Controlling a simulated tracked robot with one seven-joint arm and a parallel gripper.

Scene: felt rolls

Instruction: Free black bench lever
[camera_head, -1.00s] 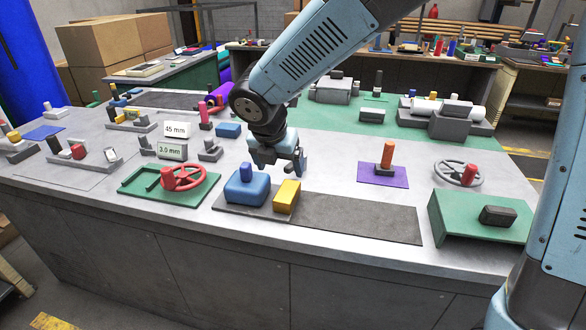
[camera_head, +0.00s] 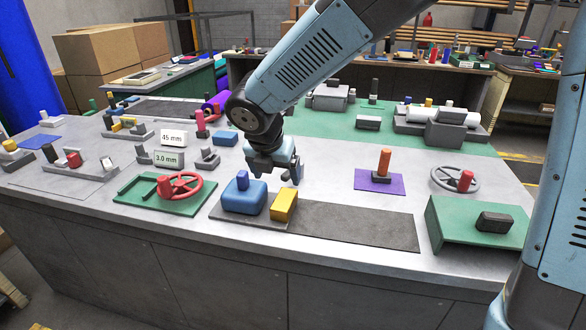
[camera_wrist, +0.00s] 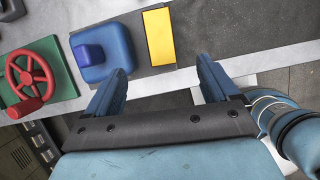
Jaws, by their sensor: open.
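My gripper (camera_head: 274,172) is open and empty above the grey bench, just behind a blue block and a yellow block. Its two fingers (camera_wrist: 160,66) also show spread apart in the wrist view. I cannot tell for certain which thing is the black bench lever. A black handle-like block (camera_head: 494,221) lies on a green box (camera_head: 455,238) at the right end of the bench, well away from my gripper. The blue block with a blue knob (camera_head: 243,197) and the yellow block (camera_head: 284,205) stand on a dark mat (camera_head: 360,225).
A red handwheel (camera_head: 182,187) on a green plate stands left of the blue block. An orange post (camera_head: 384,162) on a purple mat and a grey wheel with a red knob (camera_head: 455,180) stand to the right. Bare bench lies between the dark mat and the purple mat.

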